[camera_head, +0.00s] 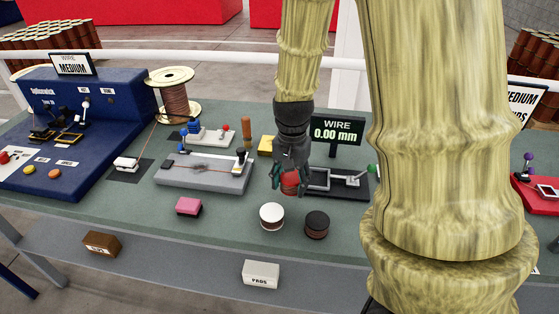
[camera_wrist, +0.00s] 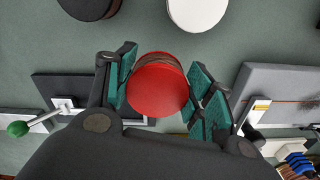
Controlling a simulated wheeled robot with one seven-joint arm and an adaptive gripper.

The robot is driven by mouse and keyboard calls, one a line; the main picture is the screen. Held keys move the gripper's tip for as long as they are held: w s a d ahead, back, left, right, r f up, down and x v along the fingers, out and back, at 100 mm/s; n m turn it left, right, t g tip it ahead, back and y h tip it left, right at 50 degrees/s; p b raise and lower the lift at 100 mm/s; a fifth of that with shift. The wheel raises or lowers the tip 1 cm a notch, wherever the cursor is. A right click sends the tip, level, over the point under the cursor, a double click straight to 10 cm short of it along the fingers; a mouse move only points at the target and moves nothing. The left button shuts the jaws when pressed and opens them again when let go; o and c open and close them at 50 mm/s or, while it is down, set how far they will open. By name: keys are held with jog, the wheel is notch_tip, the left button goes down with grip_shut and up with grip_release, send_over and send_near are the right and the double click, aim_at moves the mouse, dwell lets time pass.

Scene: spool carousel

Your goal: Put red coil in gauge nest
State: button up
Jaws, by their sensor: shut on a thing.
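The red coil (camera_head: 290,184), with a red top and brown winding below, is between the fingers of my gripper (camera_head: 288,178). In the wrist view the fingers of my gripper (camera_wrist: 165,92) press the sides of the red coil (camera_wrist: 158,88). The gauge nest (camera_head: 326,179), a dark plate with a square frame and a green-knobbed lever, lies just right of the coil in the head view. Its plate (camera_wrist: 50,85) shows at left in the wrist view, partly hidden by my gripper. I cannot tell exactly how high the coil is above the table.
A white coil (camera_head: 271,213) and a black coil (camera_head: 316,226) stand in front. A display reading 0.00 mm (camera_head: 337,129) stands behind the nest. A grey fixture (camera_head: 205,177) is at left, and a pink block (camera_head: 189,206) sits before it. My arm hides the table's right part.

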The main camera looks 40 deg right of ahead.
jog(key=p, duration=0.4)
send_over(271, 168)
jog(key=shift+d+f, duration=0.1)
jog(key=shift+f, duration=0.6)
jog(key=shift+f+p, duration=0.5)
jog(key=shift+f, duration=1.3)
jog(key=o, duration=1.2)
jog(key=shift+f, duration=0.1)
